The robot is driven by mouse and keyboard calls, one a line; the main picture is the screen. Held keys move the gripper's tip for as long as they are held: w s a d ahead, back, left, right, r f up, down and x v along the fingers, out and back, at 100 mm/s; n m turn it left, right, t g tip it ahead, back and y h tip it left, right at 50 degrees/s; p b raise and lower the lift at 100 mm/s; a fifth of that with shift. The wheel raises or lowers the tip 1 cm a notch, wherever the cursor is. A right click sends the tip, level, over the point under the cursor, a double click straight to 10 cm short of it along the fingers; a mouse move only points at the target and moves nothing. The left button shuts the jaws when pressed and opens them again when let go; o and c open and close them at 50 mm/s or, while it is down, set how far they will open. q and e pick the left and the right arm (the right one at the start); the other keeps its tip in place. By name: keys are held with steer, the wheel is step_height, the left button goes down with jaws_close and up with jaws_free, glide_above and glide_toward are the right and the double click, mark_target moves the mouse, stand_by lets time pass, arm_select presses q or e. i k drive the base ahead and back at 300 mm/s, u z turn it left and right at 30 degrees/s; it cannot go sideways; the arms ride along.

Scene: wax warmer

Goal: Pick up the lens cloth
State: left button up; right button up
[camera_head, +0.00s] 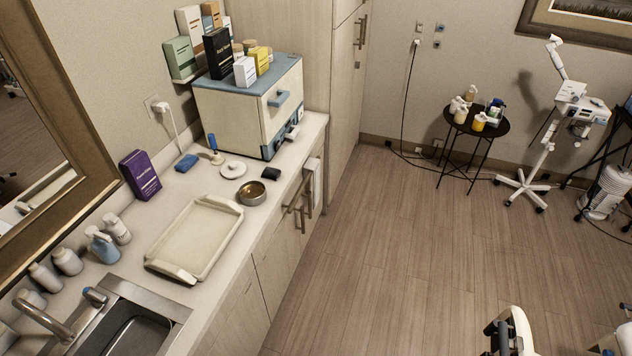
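A small blue folded piece (186,163) lies on the counter near the wall, left of the white warmer cabinet. It may be the lens cloth, but it is too small to be sure. A small black flat item (271,174) lies at the counter's front edge, right of the metal bowl; its kind is also unclear. Neither is touched by a gripper. I can make out no gripper fingertips.
The counter also holds a cream tray (196,238), a metal bowl (252,193), a white round lid (233,169), a purple box (140,175) and the blue-topped cabinet (238,108). Bottles stand by the sink (130,332). The wooden floor (390,255) is largely clear.

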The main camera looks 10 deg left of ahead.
mark_target(271, 172)
steer(key=z, duration=0.85)
steer(key=i, duration=0.2)
steer(key=u, duration=0.85)
steer(key=i, duration=1.1)
steer(key=u, duration=0.9)
